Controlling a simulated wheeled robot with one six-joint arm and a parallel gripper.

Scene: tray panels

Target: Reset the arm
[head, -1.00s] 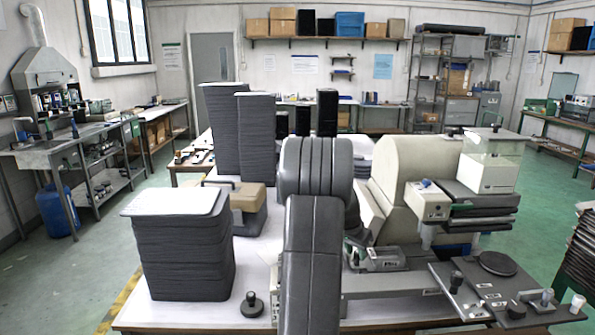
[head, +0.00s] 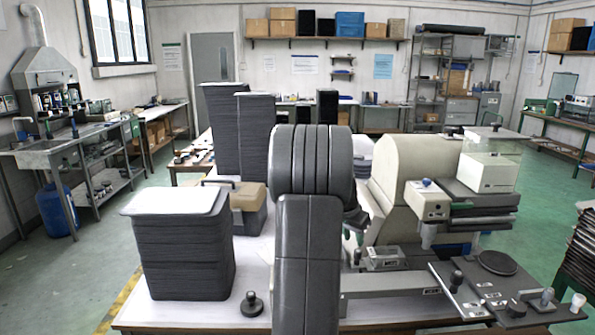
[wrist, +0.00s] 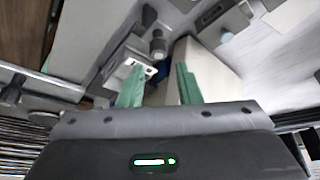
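My arm stands in the middle of the head view, its dark grey links raised over the table. My gripper (wrist: 160,85) shows in the wrist view as two green fingers standing apart, with no object held between them. Beyond the fingers are pale machine parts and a blue patch, tilted and partly cut off.
A stack of dark panels (head: 185,258) stands on the table at front left, with taller stacks (head: 222,130) behind. A beige machine (head: 412,175) stands right of my arm. A dark plate with a disc (head: 497,263) lies at front right. A small black knob (head: 252,304) stands near the front edge.

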